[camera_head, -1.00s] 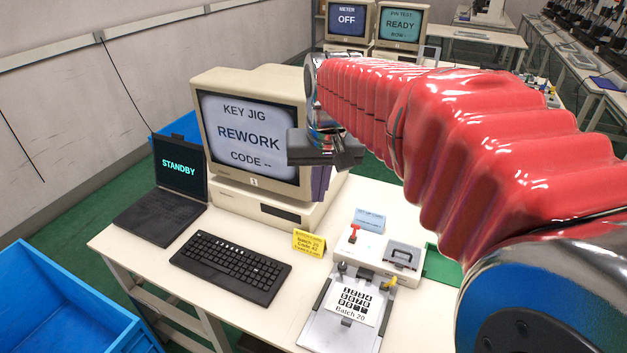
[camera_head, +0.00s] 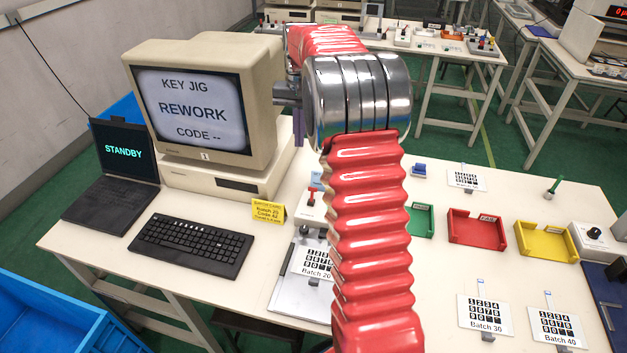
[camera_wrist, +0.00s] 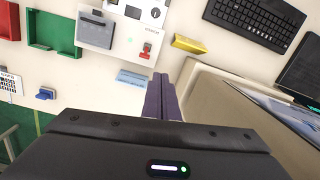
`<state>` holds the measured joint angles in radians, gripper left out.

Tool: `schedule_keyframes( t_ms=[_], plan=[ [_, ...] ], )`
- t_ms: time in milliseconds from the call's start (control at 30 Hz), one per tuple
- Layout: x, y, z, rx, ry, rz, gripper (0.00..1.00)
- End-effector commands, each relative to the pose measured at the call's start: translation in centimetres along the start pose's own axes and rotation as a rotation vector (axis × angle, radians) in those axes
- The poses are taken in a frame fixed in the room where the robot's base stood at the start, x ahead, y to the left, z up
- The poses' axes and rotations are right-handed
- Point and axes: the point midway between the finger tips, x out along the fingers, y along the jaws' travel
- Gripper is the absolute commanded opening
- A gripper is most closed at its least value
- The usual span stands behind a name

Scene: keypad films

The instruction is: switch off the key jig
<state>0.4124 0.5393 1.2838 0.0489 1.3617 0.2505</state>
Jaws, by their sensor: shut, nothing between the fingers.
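The key jig is a white box (camera_head: 312,212) with a red lever (camera_head: 311,196) on the bench, partly hidden behind my arm. A metal plate with the Batch 20 film (camera_head: 312,262) lies in front of it. In the wrist view the box (camera_wrist: 118,48) and its red lever (camera_wrist: 146,50) show beyond my fingertips. The monitor (camera_head: 192,108) reads KEY JIG, REWORK, CODE --. My gripper (camera_wrist: 160,80) has purple fingers, shut and empty, above the bench and apart from the lever. In the head view a purple finger (camera_head: 298,128) shows beside the monitor.
A yellow note card (camera_head: 268,211) and a keyboard (camera_head: 190,245) lie left of the jig. A blue label card (camera_wrist: 133,79) is near the lever. Green, red (camera_head: 477,228) and yellow (camera_head: 546,241) trays stand to the right. A laptop (camera_head: 112,175) reads STANDBY.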

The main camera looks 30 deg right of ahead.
Motion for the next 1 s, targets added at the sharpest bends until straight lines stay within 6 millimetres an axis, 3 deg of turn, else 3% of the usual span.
schedule_keyframes(
  t_ms=[300,500,1000],
  plan=[
    [6.1,3.5,-5.5,0.117,-0.090,0.011,0.00],
    [8.6,5.1,-7.2,0.162,-0.124,0.014,0.00],
    [9.2,5.4,-7.4,0.171,-0.130,0.015,0.00]
  ],
)
